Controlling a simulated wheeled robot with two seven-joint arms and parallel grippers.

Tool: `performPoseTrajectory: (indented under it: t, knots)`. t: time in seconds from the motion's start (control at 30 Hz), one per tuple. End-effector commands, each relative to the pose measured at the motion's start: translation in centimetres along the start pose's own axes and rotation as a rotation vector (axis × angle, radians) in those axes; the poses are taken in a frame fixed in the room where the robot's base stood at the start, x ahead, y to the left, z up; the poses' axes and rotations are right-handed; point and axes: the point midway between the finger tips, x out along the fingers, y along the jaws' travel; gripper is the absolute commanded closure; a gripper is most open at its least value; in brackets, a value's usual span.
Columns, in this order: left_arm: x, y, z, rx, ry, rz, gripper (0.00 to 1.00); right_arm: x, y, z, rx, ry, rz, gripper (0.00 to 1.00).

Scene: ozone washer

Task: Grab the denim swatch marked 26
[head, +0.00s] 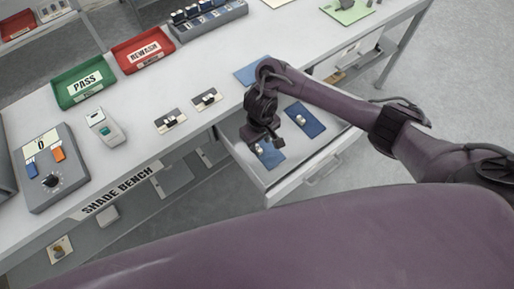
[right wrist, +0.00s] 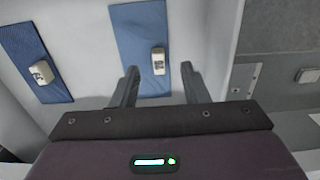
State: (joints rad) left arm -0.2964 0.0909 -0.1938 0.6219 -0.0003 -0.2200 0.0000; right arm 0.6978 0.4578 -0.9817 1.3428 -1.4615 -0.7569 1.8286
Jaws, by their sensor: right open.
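Two blue denim swatches lie in the open drawer, each with a small white tag. One swatch (head: 270,157) is under my right gripper (head: 263,142) in the head view. In the right wrist view this swatch (right wrist: 141,30) has its tag (right wrist: 158,61) between the open fingers of my right gripper (right wrist: 158,72). The tag's dark digits are small and turned, and I cannot read them surely. The other swatch (head: 304,120) lies farther right in the drawer; it also shows at the left of the right wrist view (right wrist: 30,50). My left gripper is out of view.
The drawer (head: 277,196) is pulled out from the bench. A plain blue piece (head: 250,73) lies on the bench top near my right arm. Two small tagged cards (head: 170,121), a green PASS tray (head: 83,84) and a red REWASH tray (head: 143,50) stand farther left.

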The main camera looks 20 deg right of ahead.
Motion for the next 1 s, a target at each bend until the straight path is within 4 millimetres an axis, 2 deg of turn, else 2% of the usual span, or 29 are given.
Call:
performPoseTrajectory:
  t: [0.03, 0.1, 0.2, 0.4, 0.53, 0.7, 1.0]
  knots:
    - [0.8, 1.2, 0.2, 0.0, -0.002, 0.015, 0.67, 0.9, -0.1, -0.1, 0.001, 0.001, -0.002, 0.59]
    - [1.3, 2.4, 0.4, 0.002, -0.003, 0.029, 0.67, 1.6, 0.0, -0.2, 0.0, 0.001, -0.002, 0.59]
    - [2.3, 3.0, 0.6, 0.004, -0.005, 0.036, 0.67, 2.9, 0.1, -0.5, 0.001, 0.0, -0.001, 0.59]
    - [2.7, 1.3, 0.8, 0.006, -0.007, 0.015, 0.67, 5.2, 0.3, -0.7, -0.001, 0.001, 0.0, 0.59]
    - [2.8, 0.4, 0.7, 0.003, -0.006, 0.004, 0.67, 5.6, 0.3, -0.7, -0.002, 0.003, -0.001, 0.59]
    - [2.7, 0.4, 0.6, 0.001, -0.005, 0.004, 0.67, 5.5, 0.3, -0.7, -0.002, 0.003, -0.001, 0.59]
    - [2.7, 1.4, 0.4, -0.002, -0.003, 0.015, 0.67, 5.5, 0.3, -0.7, -0.002, 0.003, -0.001, 0.98]
